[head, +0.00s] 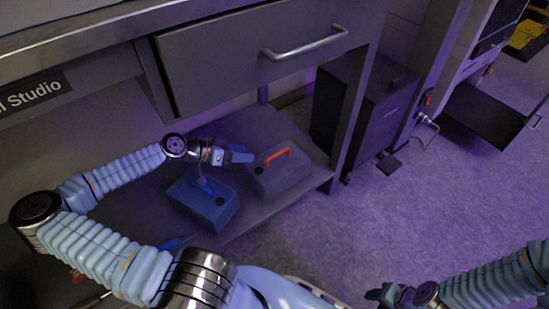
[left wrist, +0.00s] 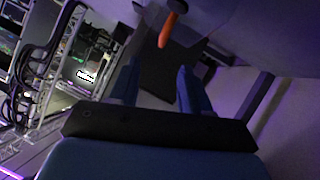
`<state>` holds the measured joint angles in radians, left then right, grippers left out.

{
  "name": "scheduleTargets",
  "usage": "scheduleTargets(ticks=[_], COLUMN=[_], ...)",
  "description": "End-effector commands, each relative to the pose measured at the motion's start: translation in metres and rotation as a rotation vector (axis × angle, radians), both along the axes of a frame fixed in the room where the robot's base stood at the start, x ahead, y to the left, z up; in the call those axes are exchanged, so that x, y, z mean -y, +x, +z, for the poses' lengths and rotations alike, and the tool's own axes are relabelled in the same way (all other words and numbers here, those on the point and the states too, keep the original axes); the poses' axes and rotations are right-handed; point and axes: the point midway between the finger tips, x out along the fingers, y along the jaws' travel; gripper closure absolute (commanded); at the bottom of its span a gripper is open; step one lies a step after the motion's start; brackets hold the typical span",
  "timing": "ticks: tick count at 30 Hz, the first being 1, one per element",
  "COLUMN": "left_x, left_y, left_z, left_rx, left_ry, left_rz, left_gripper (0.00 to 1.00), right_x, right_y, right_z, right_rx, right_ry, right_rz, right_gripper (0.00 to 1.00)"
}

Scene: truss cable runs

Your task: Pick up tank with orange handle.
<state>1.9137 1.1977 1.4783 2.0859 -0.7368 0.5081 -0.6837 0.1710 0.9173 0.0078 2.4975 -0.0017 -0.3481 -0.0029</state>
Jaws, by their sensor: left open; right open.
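The grey tank (head: 288,179) with an orange handle (head: 276,157) stands on the low shelf under the drawer. Its orange handle also shows at the top of the left wrist view (left wrist: 167,30). My left gripper (head: 242,156) is just left of the handle, apart from it, open and empty. In the left wrist view its two fingers (left wrist: 158,88) are spread, with the handle beyond them. My right gripper (head: 382,294) is at the lower right of the head view, far from the tank. Its fingers are small and dark there.
A blue tank (head: 203,205) with a blue handle stands on the shelf left of the grey tank, below my left arm. A drawer (head: 260,50) with a metal handle hangs above. A shelf leg (head: 357,110) and a dark cabinet (head: 370,112) stand to the right. The carpet is open at the right.

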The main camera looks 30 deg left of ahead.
Motion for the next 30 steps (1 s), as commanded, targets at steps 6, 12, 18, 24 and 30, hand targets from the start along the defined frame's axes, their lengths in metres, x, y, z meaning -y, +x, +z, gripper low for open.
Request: scheduleTargets(ticks=[6, 12, 18, 24, 30], left_x=[0.015, 0.037, 0.047, 0.063, 0.073], left_y=[0.018, 0.048, 0.061, 0.083, 0.098], left_z=[-0.014, -0.033, -0.041, -0.054, -0.063], left_rx=[-0.001, -0.001, 0.000, 0.001, 0.000], left_ry=[0.000, 0.001, 0.001, 0.001, 0.001], left_rz=[-0.005, -0.004, -0.002, -0.005, 0.001], left_gripper=[0.53, 0.53, 0.53, 0.53, 0.53], right_x=[0.000, -0.001, -0.001, -0.002, -0.002], right_y=[-0.001, -0.001, -0.001, -0.001, -0.001], right_z=[-0.006, -0.013, -0.015, -0.022, -0.025], right_rx=[-0.002, -0.003, -0.004, -0.005, -0.004], right_ry=[0.000, 0.003, 0.004, 0.005, 0.005], right_rz=[0.000, 0.001, 0.002, 0.003, 0.003], right_gripper=[0.57, 0.57, 0.57, 0.57, 0.57])
